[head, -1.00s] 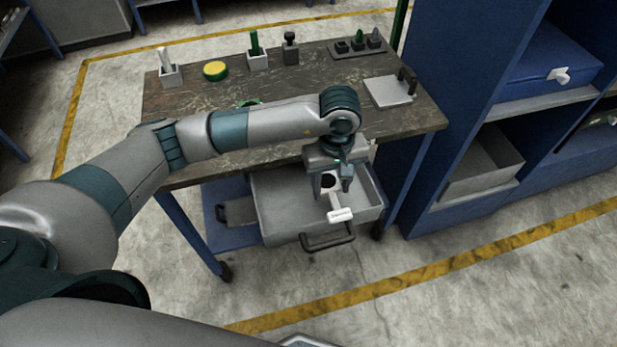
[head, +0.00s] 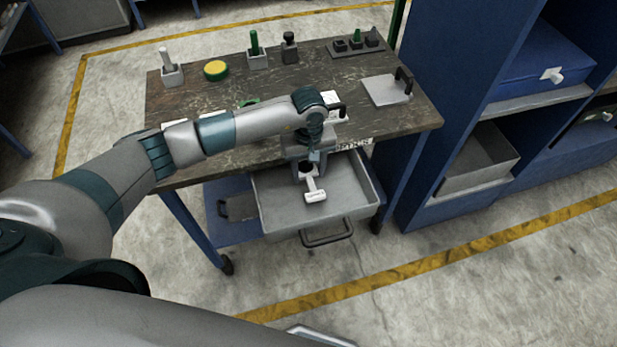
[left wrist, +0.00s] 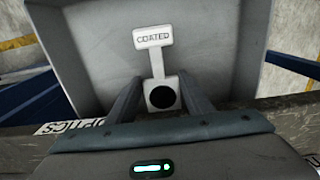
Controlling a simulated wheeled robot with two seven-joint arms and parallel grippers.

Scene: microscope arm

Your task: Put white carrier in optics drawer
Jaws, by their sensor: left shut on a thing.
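The white carrier (head: 315,193) is a small flat piece with a round dark hole at one end and a broad tab at the other. In the left wrist view the carrier (left wrist: 153,42) has a tab reading "COATED". My left gripper (head: 307,175) is shut on its holed end, and in the left wrist view the fingers (left wrist: 160,92) stand on both sides of it. The carrier is over the open grey drawer (head: 278,213); I cannot tell whether it touches the drawer floor. A partly hidden label (left wrist: 70,126) on the table edge ends in "PTICS". My right gripper is not in view.
The wooden table (head: 200,110) bears a yellow-green disc (head: 216,70), several small holders and a grey plate with a black handle (head: 387,90). A blue shelf unit (head: 440,100) stands close on the right. The drawer's black handle (head: 328,236) sticks out in front.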

